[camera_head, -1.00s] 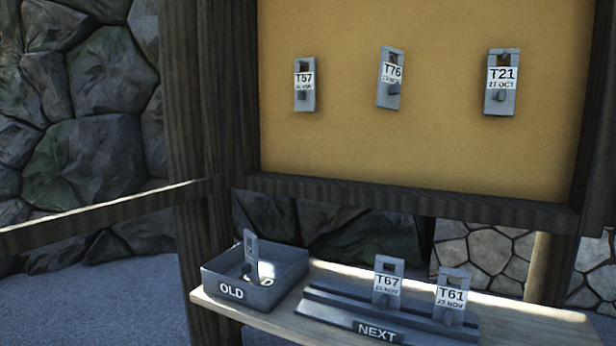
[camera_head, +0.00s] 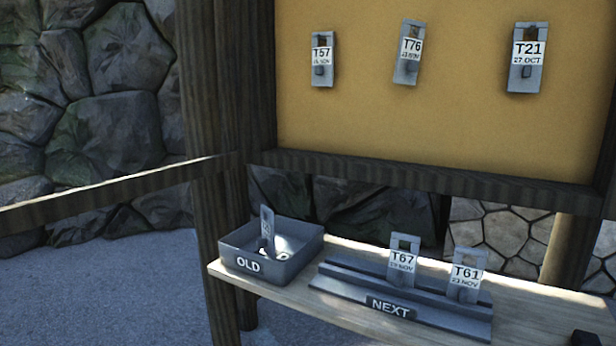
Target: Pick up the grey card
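Several grey cards with white labels are in view, and I cannot tell which one is meant. Card T57 (camera_head: 322,72), card T76 (camera_head: 405,72) and card T21 (camera_head: 525,76) hang on the yellow board; T76 is slightly tilted. Card T67 (camera_head: 401,276) and card T61 (camera_head: 465,288) stand upright in the grey rack (camera_head: 340,289) marked NEXT. Another grey card (camera_head: 268,226) stands on edge in the grey tray (camera_head: 291,267) marked OLD, with a white label partly visible below it.
The wooden shelf (camera_head: 250,282) carries the tray and rack below the yellow board (camera_head: 460,130). Wooden posts (camera_head: 217,120) flank it, and a rail (camera_head: 110,190) runs left. A small dark shape (camera_head: 584,339), unclear, sits at the bottom right corner. Stone walls stand behind.

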